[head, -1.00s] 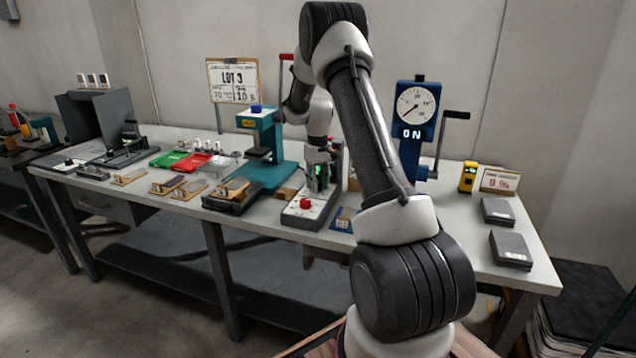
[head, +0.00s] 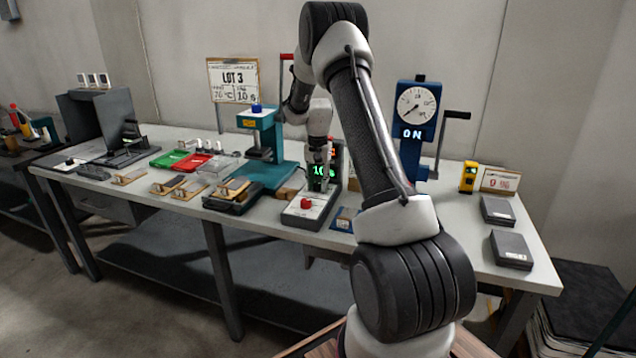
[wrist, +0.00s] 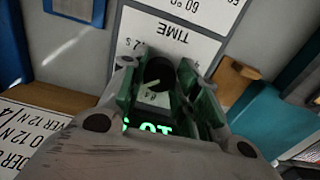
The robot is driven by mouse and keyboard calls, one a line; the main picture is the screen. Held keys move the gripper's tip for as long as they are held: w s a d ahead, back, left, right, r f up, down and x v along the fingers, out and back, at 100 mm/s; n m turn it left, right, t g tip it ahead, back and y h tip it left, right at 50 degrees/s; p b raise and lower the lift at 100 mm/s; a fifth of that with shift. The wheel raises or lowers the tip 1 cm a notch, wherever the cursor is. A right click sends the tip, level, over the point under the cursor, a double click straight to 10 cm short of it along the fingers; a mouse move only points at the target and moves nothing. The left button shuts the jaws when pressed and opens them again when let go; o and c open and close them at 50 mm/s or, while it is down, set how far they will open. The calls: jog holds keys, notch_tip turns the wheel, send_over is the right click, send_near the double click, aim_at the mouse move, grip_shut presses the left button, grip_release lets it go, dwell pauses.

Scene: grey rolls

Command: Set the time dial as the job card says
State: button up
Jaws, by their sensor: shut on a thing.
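The time dial is a small black knob (wrist: 158,73) under an upside-down "TIME" label in the wrist view. My gripper (wrist: 162,80) has a finger on each side of it and is shut on it; the knob's pointer mark is partly hidden. Below it a green display (wrist: 148,127) shows upside-down digits starting "10"; the last character is partly covered. In the head view my gripper (head: 326,154) is at the upright panel, with the green "10" (head: 319,170) in front. The job card (head: 233,80) reads "LOT 3", with 70 °C and 10 s.
A teal press (head: 262,150) stands left of the panel. A red button (head: 305,203) is on the grey base in front. A blue gauge stand (head: 414,120) showing "ON" is to the right, with a black crank handle (head: 456,114). Small trays and wooden pieces lie to the left.

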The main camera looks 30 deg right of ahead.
aim_at(318, 184)
jog(key=shift+m, duration=1)
jog(key=o, duration=1)
notch_tip(318, 184, up, 12)
